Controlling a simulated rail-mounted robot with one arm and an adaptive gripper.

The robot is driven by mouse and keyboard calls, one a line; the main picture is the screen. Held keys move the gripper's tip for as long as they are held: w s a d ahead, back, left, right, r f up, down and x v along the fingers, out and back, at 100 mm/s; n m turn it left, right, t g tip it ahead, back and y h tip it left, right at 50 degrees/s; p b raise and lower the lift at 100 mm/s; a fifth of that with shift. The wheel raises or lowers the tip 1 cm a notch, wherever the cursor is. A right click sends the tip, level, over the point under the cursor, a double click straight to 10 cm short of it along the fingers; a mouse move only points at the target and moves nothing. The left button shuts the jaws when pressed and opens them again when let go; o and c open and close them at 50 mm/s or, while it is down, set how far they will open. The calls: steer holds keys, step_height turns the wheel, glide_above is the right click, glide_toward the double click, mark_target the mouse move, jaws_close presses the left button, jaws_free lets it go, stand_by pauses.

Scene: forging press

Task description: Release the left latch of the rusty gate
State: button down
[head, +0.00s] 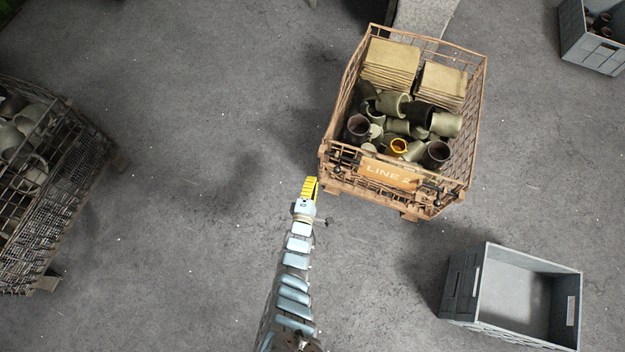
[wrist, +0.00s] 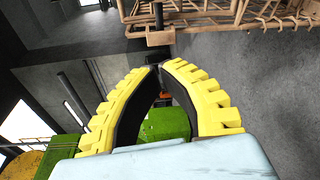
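The rusty mesh crate stands upper right of centre in the head view. Its front gate (head: 350,183) carries an orange "LINE 2" plate (head: 388,174). Dark latch parts show at the gate's left end (head: 337,157) and right end (head: 436,188). My gripper (head: 312,180) is just left of the crate's front left corner.
The crate holds pipe fittings (head: 396,127) and stacked tan sheets (head: 390,63). A grey bin (head: 463,285) stands lower right, another (head: 590,45) upper right. A second mesh crate (head: 70,180) is at the left. The floor between the mesh crates is clear.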

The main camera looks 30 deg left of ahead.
steer(key=b+x, duration=0.3)
steer(key=x, duration=0.4)
steer(key=shift+f, duration=0.1)
steer(key=d+p, duration=0.1)
steer(key=d, duration=0.1)
steer(key=d+r+p, duration=0.1)
steer(key=shift+d, duration=0.4)
steer(key=shift+s+d, duration=0.1)
steer(key=shift+d, duration=0.05)
steer(key=shift+f, duration=0.1)
